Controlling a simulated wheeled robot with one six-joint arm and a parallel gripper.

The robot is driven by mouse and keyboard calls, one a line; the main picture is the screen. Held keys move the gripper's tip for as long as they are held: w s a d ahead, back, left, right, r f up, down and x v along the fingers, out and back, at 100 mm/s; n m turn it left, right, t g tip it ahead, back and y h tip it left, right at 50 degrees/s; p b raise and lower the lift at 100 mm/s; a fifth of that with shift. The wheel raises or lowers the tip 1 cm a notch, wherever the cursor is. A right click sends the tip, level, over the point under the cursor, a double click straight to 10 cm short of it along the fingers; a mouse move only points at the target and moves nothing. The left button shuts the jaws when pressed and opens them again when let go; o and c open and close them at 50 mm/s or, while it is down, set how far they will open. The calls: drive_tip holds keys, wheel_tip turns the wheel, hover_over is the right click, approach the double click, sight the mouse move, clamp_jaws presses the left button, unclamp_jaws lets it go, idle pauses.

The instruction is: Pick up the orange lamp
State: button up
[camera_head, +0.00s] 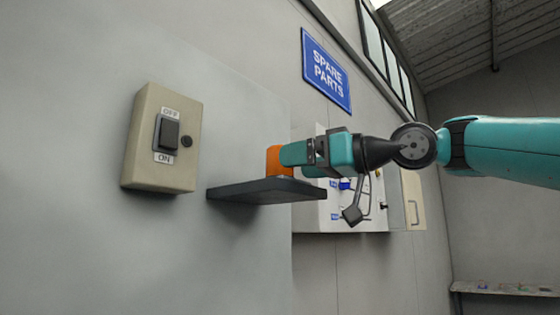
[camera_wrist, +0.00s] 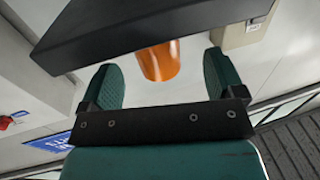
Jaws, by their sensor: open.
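The orange lamp (camera_head: 273,160) stands on a dark wall shelf (camera_head: 266,190) in the head view, partly hidden behind my gripper (camera_head: 284,155). In the wrist view the lamp (camera_wrist: 159,62) is a smooth orange cylinder between my two teal fingers (camera_wrist: 160,80), with a gap on both sides. One end of it is hidden behind the dark shelf (camera_wrist: 150,25). My gripper is open and level with the lamp, just above the shelf's right part.
A beige switch box (camera_head: 164,140) marked OFF and ON is on the wall left of the shelf; it also shows in the wrist view (camera_wrist: 238,34). A blue SPARE PARTS sign (camera_head: 327,72) hangs above a white panel (camera_head: 340,215) with small items behind my gripper.

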sight(274, 167)
drive_tip(key=p+x, duration=0.2)
drive_tip(key=x, duration=0.2)
drive_tip(key=shift+w+d+r+p, duration=0.1)
drive_tip(key=shift+w+r+p, duration=0.1)
drive_tip(key=shift+p, duration=0.1)
drive_tip(key=shift+w+a+f, duration=0.15)
drive_tip(key=shift+w+a, duration=0.1)
drive_tip(key=shift+a, duration=0.25)
drive_tip(key=c, duration=1.1)
drive_tip(key=shift+o, duration=0.2)
